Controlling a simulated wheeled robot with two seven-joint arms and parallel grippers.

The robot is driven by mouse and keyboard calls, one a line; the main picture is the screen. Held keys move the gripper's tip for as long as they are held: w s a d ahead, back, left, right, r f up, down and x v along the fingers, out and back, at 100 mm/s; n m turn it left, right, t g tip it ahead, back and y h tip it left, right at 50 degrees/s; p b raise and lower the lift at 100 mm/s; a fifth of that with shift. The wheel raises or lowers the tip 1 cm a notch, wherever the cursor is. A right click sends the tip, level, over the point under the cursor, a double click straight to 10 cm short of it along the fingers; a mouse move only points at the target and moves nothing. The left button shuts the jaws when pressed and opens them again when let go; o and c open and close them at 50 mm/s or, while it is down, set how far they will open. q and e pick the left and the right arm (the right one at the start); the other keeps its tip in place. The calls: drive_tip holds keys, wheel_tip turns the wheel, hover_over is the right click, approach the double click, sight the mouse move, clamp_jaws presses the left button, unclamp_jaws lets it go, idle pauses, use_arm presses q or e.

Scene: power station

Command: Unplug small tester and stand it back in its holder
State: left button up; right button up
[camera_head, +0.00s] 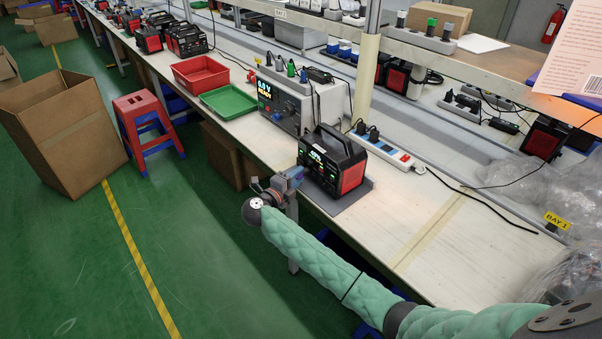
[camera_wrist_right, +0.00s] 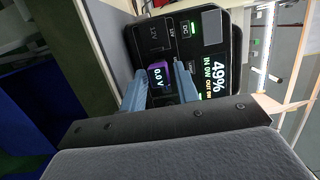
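The small tester (camera_wrist_right: 159,76), purple-framed with a lit 0.0 V screen, sits against the front panel of the black-and-red power station. That station (camera_head: 332,163) stands on a grey mat at the bench's front edge; its panel (camera_wrist_right: 205,65) reads 49% in the right wrist view. My right gripper (camera_head: 289,178) is at the station's front. Its blue fingers (camera_wrist_right: 163,88) are apart, one on each side of the tester; firm contact does not show. The tester is hidden or too small to make out in the head view. I cannot identify its holder. My left gripper is not in view.
A grey bench instrument (camera_head: 285,103) with a lit display stands left of the station. A white power strip (camera_head: 383,150) lies behind it. Red (camera_head: 200,72) and green (camera_head: 229,101) trays are farther left. Clear plastic bags (camera_head: 515,190) lie right; the bench between is mostly clear.

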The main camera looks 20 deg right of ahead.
drive_tip(key=c, duration=0.6)
clamp_jaws()
drive_tip(key=shift+s+a, duration=0.1)
drive_tip(key=shift+a, duration=0.2)
drive_tip(key=shift+w+a+v, duration=0.1)
drive_tip(key=shift+w+v, duration=0.1)
drive_tip(key=shift+v, duration=0.65)
drive_tip(key=shift+w+a+v, duration=0.1)
drive_tip(key=shift+w+v, duration=0.05)
drive_tip(key=shift+v, duration=0.7)
